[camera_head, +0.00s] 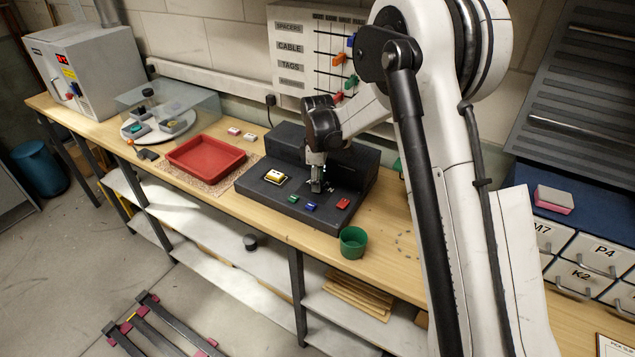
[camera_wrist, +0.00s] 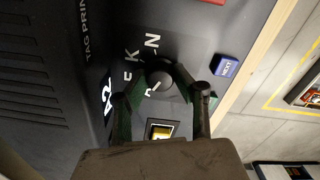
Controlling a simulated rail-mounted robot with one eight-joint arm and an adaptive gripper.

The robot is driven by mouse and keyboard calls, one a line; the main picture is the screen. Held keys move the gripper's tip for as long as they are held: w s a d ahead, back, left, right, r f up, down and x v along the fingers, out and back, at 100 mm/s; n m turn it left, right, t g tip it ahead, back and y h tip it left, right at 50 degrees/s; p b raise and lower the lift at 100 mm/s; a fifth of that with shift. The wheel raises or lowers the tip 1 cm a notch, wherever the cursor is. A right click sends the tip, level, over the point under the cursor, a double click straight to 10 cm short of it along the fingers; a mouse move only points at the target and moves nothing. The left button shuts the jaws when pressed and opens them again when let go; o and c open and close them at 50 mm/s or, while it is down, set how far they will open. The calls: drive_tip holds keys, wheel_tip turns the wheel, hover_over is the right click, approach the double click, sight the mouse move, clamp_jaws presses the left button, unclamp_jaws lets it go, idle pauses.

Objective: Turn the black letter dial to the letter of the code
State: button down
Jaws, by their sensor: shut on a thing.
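In the wrist view my gripper (camera_wrist: 160,72) is shut on the black letter dial (camera_wrist: 158,84), with a finger on each side of it. A pale pointer mark shows on the dial's face. White letters N, K and E stand around it, and another letter is partly hidden. In the head view my gripper (camera_head: 317,186) reaches down to the dark tag printer (camera_head: 283,145) and hides the dial. A small display (camera_wrist: 107,95) with white characters, seen sideways, lies left of the dial; I cannot read it surely.
A blue NEXT button (camera_wrist: 226,66) lies right of the dial in the wrist view. In the head view, green (camera_head: 293,199) and red (camera_head: 343,203) buttons line the printer's front. A green cup (camera_head: 353,242) and red tray (camera_head: 206,157) stand nearby on the bench.

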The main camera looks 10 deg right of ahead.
drive_tip(key=m+b, duration=0.2)
drive_tip(key=b, duration=0.1)
drive_tip(key=shift+f+m, duration=0.2)
drive_tip(key=shift+m, duration=0.2)
drive_tip(key=m+b, duration=0.2)
drive_tip(key=m, duration=0.1)
drive_tip(key=shift+m+b, duration=0.3)
drive_tip(key=shift+b, duration=0.1)
drive_tip(key=m+b, duration=0.3)
drive_tip(key=m, duration=0.3)
drive_tip(key=shift+r+b, duration=0.1)
drive_tip(key=shift+b, duration=0.2)
drive_tip(key=m+b, duration=0.1)
drive_tip(key=m, duration=0.3)
drive_tip(key=m+b, duration=0.1)
drive_tip(key=m, duration=0.2)
drive_tip(key=shift+m+b, duration=0.3)
drive_tip(key=shift+b, duration=0.05)
drive_tip(key=m+b, duration=0.1)
drive_tip(key=m, duration=0.5)
drive_tip(key=shift+r, duration=0.1)
drive_tip(key=c, duration=1.4)
unclamp_jaws()
